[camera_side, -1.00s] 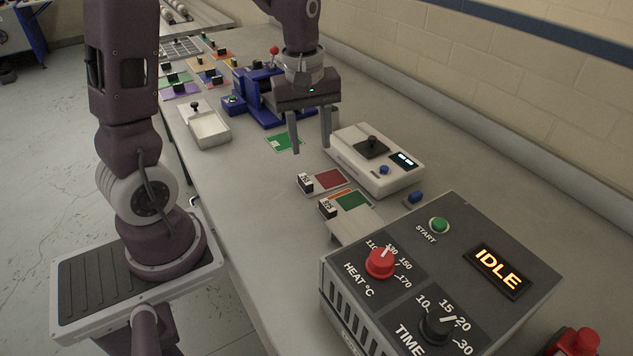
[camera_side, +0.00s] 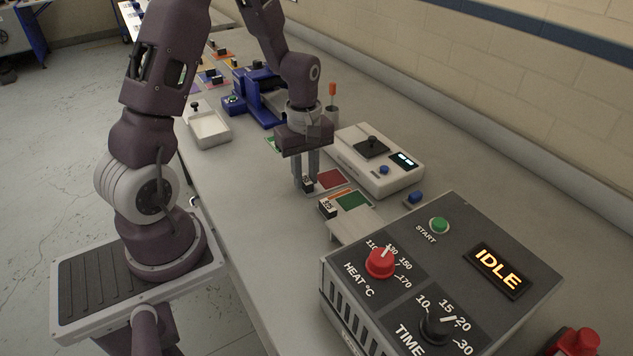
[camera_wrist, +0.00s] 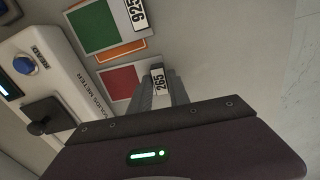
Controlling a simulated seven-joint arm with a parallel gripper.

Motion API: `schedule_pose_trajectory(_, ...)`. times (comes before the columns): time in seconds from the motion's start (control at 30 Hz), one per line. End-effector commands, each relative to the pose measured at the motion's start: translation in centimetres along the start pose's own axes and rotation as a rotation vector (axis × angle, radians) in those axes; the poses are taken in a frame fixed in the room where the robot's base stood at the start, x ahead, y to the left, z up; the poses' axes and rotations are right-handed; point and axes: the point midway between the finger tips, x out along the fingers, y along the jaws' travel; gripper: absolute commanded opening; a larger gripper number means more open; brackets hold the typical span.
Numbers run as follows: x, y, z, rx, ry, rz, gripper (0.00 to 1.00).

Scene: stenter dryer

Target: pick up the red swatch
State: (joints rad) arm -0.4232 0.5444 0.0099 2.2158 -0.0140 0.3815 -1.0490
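The red swatch (camera_side: 332,179) is a red square on a pale card with a small black grip block at its left end. It lies flat on the table in the side view. In the wrist view the red swatch (camera_wrist: 119,83) shows with a white tag reading 265 at its block. My gripper (camera_side: 307,182) points down at that block, with its fingers close together on either side of it. In the wrist view my gripper (camera_wrist: 163,80) has the tag between its fingers, which hide part of the block. The fingers appear shut on the block.
A white meter (camera_side: 378,160) stands behind, and the dryer panel (camera_side: 440,270) reads IDLE in front.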

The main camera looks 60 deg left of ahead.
Motion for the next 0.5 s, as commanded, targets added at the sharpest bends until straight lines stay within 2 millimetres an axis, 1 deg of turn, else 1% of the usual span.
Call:
schedule_pose_trajectory(0.03,0.0,0.0,0.0,0.0,0.0,0.0,0.1)
schedule_pose_trajectory(0.1,0.0,0.0,0.0,0.0,0.0,0.0,0.0)
schedule_pose_trajectory(0.4,-0.1,0.0,0.0,0.001,0.001,0.001,0.0)
schedule_pose_trajectory(0.47,-0.7,0.1,-0.1,0.001,0.002,0.003,0.0)
schedule_pose_trajectory(0.5,-1.4,0.1,-0.1,0.0,0.004,0.005,0.0)
